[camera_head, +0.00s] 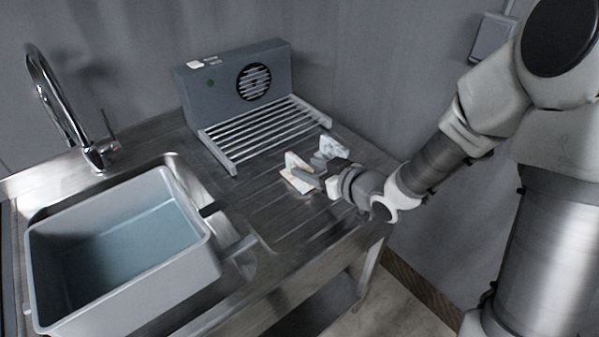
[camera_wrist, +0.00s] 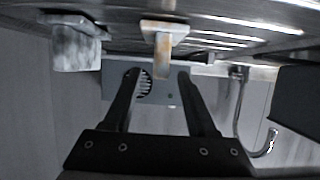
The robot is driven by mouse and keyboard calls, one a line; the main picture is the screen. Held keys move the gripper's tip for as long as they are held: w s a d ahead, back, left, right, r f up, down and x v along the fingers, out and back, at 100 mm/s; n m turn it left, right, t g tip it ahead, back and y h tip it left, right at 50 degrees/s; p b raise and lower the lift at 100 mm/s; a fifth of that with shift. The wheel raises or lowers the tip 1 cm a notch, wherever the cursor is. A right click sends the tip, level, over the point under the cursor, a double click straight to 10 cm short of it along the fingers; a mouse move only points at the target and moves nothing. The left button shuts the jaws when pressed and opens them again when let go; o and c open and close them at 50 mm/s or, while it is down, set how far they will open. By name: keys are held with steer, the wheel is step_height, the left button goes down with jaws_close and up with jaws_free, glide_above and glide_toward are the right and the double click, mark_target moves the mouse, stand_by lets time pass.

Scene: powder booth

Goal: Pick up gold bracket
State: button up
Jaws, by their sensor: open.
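The gold bracket (camera_wrist: 163,42) is a pale tan and whitish L-shaped piece, upper middle in the wrist view. In the head view the bracket (camera_head: 292,160) sits on the steel drainboard, partly covered by my gripper (camera_head: 313,178). In the wrist view my gripper (camera_wrist: 158,76) is open. The lower leg of the bracket shows between its two fingertips, with a gap on each side. I cannot tell how deep between the fingers the bracket lies.
A grey-white mottled bracket (camera_head: 330,149) stands close behind my gripper, and at left in the wrist view (camera_wrist: 75,50). A slatted rack (camera_head: 262,130) with a grey fan box (camera_head: 222,88) stands behind. A grey tub (camera_head: 205,262) sits in the sink; a tap (camera_head: 98,152) rises behind it.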

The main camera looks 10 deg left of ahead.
mark_target(299, 165)
steer(key=x, duration=0.4)
steer(key=shift+w+a+f+b, duration=0.1)
steer(key=shift+w+f+b, duration=0.05)
steer(key=shift+f+b, duration=0.2)
jaws_close()
stand_by(1.1)
